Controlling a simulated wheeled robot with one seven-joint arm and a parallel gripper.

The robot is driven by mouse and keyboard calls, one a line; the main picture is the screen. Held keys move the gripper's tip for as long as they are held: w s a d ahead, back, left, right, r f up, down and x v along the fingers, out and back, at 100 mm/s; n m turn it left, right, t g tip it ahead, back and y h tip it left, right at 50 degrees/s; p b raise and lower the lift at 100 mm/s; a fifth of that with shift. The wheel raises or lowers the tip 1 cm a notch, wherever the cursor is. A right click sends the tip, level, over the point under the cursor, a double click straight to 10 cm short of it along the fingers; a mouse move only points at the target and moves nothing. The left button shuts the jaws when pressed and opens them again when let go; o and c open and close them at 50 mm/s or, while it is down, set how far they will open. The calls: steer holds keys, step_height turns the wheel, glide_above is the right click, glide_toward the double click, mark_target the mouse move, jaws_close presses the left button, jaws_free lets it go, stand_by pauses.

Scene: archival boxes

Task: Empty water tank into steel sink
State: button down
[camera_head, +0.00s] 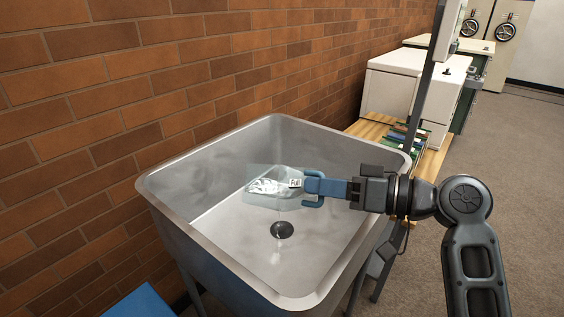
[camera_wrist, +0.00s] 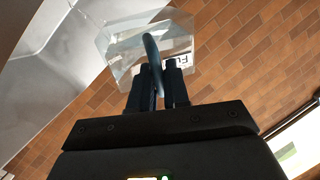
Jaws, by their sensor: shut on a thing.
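The water tank (camera_head: 268,181) is a clear box with a blue handle and a small label. It is held over the steel sink (camera_head: 200,220), above and a little left of the dark drain. My gripper (camera_head: 317,187) is shut on the blue handle, reaching in from the right. In the wrist view, the gripper (camera_wrist: 158,88) grips the handle of the clear tank (camera_wrist: 185,30), and the tank looks tilted. White streaks show in the tank, and a faint trail shows below it toward the drain; I cannot tell how much water is inside.
A brick wall (camera_head: 90,110) runs behind the sink. A wooden bench (camera_head: 375,128) with a white machine (camera_head: 395,85) and coloured items stands beyond it. A blue object (camera_head: 140,302) is at the lower left. Carpeted floor (camera_head: 520,180) is open at right.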

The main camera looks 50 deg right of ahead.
steer(key=shift+w+d+r+m+p, duration=0.35)
steer(key=shift+d+r+p, duration=0.15)
steer(key=shift+p, duration=0.3)
steer(key=shift+w+d+r+p, duration=0.2)
steer(key=shift+d+p, duration=0.05)
steer(key=shift+p, duration=0.3)
steer(key=shift+w+d+r+m+g+y+p, duration=0.25)
steer(key=shift+r+m+p, duration=0.2)
steer(key=shift+p, duration=0.6)
steer(key=shift+w+d+r+m+g+p, duration=0.15)
steer(key=shift+d+r+m+p, duration=0.25)
steer(key=shift+p, duration=0.65)
steer(key=shift+w+d+r+m+g+y+p, duration=0.15)
steer(key=shift+d+r+m+g+p, duration=0.25)
steer(key=shift+p, duration=0.65)
steer(key=shift+w+d+r+m+p, duration=0.2)
steer(key=shift+r+m+p, duration=0.35)
steer(key=shift+p, duration=0.45)
steer(key=shift+w+d+r+m+y+p, duration=0.1)
steer(key=shift+r+m+y+p, duration=0.05)
steer(key=shift+m+y+p, duration=0.2)
